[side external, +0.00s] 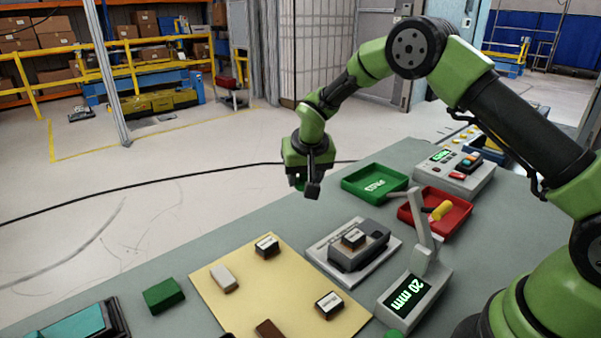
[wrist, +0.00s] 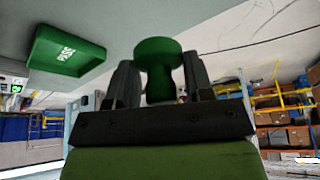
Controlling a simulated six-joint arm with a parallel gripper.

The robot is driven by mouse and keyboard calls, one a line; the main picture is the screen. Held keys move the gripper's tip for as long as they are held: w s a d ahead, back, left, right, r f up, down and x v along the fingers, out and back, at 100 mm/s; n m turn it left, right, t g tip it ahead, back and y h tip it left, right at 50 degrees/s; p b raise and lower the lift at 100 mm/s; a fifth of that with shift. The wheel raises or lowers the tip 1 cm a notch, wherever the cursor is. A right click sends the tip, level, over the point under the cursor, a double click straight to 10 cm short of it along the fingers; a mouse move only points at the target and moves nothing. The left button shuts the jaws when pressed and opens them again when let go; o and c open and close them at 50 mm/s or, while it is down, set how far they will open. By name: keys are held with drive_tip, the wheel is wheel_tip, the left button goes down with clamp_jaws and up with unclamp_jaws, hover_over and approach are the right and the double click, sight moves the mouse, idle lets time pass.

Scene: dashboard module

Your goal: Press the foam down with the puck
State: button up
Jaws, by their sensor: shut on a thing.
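My gripper (side external: 307,182) is raised over the far edge of the grey table, shut on a green puck with a wide round head and narrower stem. The puck (wrist: 159,66) shows between the fingers in the wrist view; only a little of it shows in the side view (side external: 299,184). I cannot tell for sure which block is the foam. A small block with a white label (side external: 353,238) sits on a dark grey fixture (side external: 345,259), to the right of and below my gripper in the picture. The puck touches nothing but my gripper.
A gauge reading 20 mm (side external: 428,290) stands beside the fixture. A yellow mat (side external: 265,297) holds several small blocks. A green tray (side external: 352,178), a red tray (side external: 460,218) and a button box (side external: 483,177) stand at the back right. A green block (side external: 163,294) lies left of the mat.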

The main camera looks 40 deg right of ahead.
sight(356, 231)
drive_tip(key=s+r+m, duration=0.1)
drive_tip(key=s+m, duration=0.1)
drive_tip(key=s, duration=0.2)
drive_tip(key=s+r+m+g+h, duration=0.1)
drive_tip(key=s+m, duration=0.2)
drive_tip(key=s, duration=0.2)
drive_tip(key=s+m+g+h, duration=0.1)
drive_tip(key=s+m, duration=0.1)
drive_tip(key=s, duration=0.3)
drive_tip(key=shift+s+r+m, duration=0.15)
drive_tip(key=shift+r+m, duration=0.25)
drive_tip(key=shift+f, duration=2.85)
drive_tip(key=shift+f, duration=0.6)
drive_tip(key=shift+r, duration=3.55)
